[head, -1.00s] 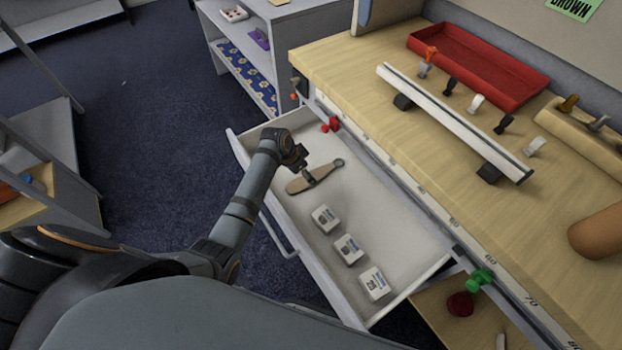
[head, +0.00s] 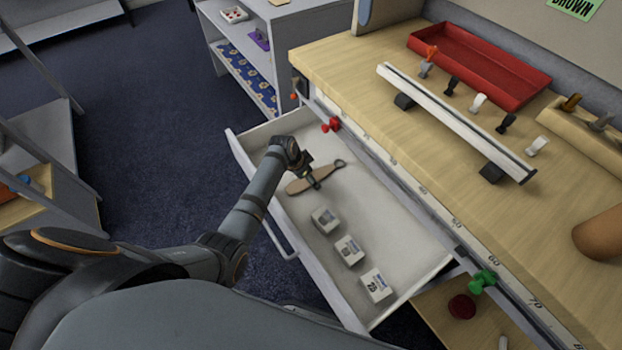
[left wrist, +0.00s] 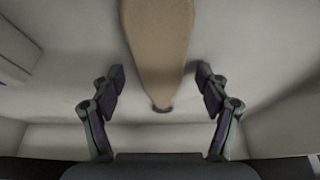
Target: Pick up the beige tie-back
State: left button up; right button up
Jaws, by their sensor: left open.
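The beige tie-back (head: 297,187) lies flat in the open white drawer (head: 400,262), with a dark ring at its far right end. In the left wrist view the tie-back (left wrist: 157,40) runs down from the top edge, and its tapered end with a small dark ring lies between the fingers. My left gripper (head: 313,182) is over the middle of the tie-back and hides part of it. In the left wrist view my left gripper (left wrist: 160,76) is open, with a finger on each side of the tie-back and empty space between. My right gripper is not in view.
White boxes (head: 349,250) stand in a row nearer the drawer's front right end. A red knob-like item (head: 331,125) is at the back left of the drawer. The bench (head: 400,140) edge runs along the drawer's back. The drawer wall stands close to the tie-back.

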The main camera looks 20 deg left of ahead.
pick_arm(q)
jog(key=c, duration=1.3)
jog(key=shift+o, duration=0.2)
